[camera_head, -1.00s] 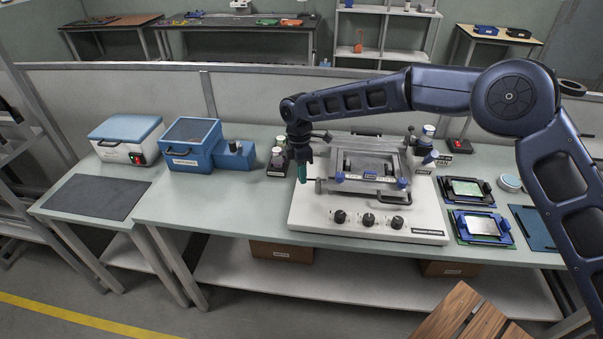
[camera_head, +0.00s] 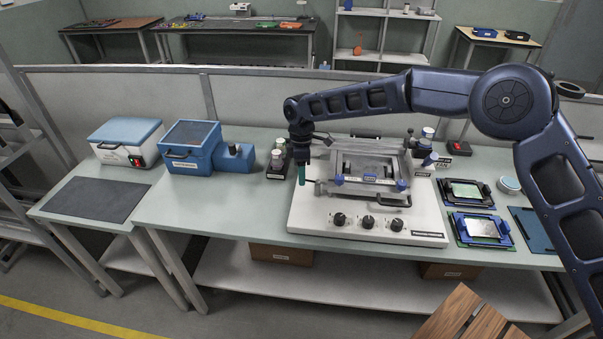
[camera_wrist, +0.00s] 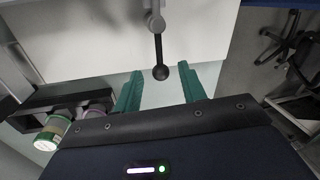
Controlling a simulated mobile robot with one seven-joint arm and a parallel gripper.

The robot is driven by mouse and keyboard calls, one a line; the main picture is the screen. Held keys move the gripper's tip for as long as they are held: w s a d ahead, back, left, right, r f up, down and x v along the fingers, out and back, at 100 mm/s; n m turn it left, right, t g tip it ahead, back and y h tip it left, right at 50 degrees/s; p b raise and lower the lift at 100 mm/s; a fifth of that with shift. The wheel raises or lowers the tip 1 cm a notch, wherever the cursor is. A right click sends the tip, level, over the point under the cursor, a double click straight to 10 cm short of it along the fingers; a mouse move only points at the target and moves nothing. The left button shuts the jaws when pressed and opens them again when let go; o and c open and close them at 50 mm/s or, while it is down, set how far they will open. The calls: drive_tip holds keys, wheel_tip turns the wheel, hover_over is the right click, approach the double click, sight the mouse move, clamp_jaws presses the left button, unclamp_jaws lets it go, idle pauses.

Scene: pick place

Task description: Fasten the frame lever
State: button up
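The white machine (camera_head: 312,222) stands on the bench with a grey metal frame (camera_head: 372,187) on top. A frame lever (camera_wrist: 158,45), a thin dark rod ending in a black ball knob, shows in the wrist view, its knob between my fingertips. My gripper (camera_wrist: 160,85) has green fingers, spread apart with visible gaps on both sides of the knob. In the head view my gripper (camera_head: 301,174) points down at the left edge of the frame. The lever is too small there to make out clearly.
Small bottles in a black holder (camera_head: 276,170) stand just left of my gripper; they also show in the wrist view (camera_wrist: 55,130). A blue box (camera_head: 190,150) is further left. Board holders (camera_head: 480,229) lie right of the machine. The bench front left (camera_head: 220,215) is clear.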

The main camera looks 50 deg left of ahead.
drive_tip(key=shift+r, duration=0.1)
wheel_tip(320, 180, up, 10)
drive_tip(key=w+a, duration=0.1)
drive_tip(key=shift+a+r, duration=0.2)
drive_tip(key=shift+a, duration=0.15)
drive_tip(key=shift+w, duration=0.1)
idle(0.5)
